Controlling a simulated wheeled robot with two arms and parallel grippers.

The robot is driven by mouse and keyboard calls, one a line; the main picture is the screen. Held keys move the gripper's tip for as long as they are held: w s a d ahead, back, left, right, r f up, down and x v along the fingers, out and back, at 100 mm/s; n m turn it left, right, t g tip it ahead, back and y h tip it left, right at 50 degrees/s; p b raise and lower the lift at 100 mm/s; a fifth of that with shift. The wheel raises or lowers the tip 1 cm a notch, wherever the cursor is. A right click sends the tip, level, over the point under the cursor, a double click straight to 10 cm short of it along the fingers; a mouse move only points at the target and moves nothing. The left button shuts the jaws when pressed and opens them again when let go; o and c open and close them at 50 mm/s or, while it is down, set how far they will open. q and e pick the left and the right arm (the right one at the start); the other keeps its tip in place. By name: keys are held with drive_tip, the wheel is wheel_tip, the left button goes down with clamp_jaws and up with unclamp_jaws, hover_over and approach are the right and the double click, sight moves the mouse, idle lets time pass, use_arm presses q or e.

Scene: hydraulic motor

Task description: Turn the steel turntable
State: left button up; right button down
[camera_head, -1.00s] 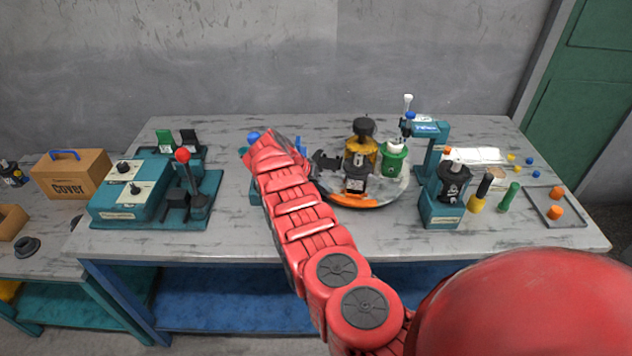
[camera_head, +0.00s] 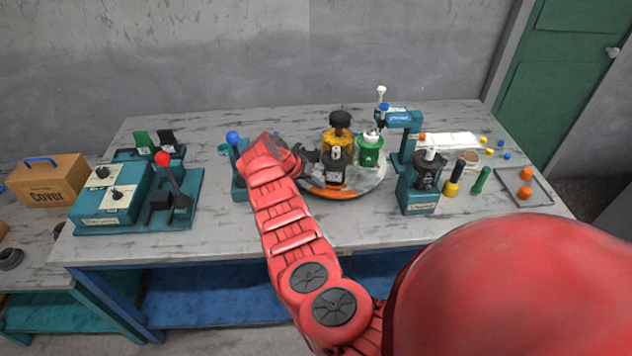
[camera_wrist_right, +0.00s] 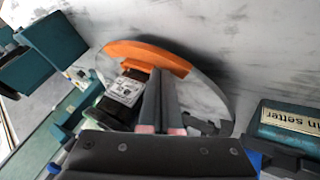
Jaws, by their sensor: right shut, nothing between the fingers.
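The steel turntable (camera_head: 372,184) is a round grey plate with an orange section (camera_head: 335,193) on its front rim. It carries a black motor part (camera_head: 334,172), an amber bottle with a dark cap (camera_head: 339,137) and a green container with a white top (camera_head: 370,150). My right gripper (camera_head: 311,157) is at the turntable's left side, beside the black part. In the right wrist view the shut fingers (camera_wrist_right: 161,98) lie over the plate, near the orange section (camera_wrist_right: 148,56); contact cannot be told. My left gripper is not in view.
A blue-knobbed lever (camera_head: 233,138) stands left of my right gripper. A teal control box with a red-knobbed lever (camera_head: 163,160) is on the left. The front table strip is clear.

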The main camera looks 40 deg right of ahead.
sight(332, 188)
drive_tip(key=shift+s+d+r+n+t+p, duration=0.3)
drive_tip(key=shift+s+p, duration=0.2)
drive_tip(key=shift+p, duration=0.8)
drive_tip(key=shift+s+d+r+n+t+p, duration=0.1)
drive_tip(key=shift+s+d+n+t+p, duration=0.25)
drive_tip(key=shift+p, duration=0.9)
drive_tip(key=shift+s+d+f+n+t+p, duration=0.15)
drive_tip(key=shift+s+d+n+p, duration=0.05)
drive_tip(key=shift+s+n+p, duration=0.2)
drive_tip(key=shift+s+d+f+n+t+p, duration=0.15)
drive_tip(key=shift+s+n+p, duration=0.1)
drive_tip(key=shift+p, duration=0.2)
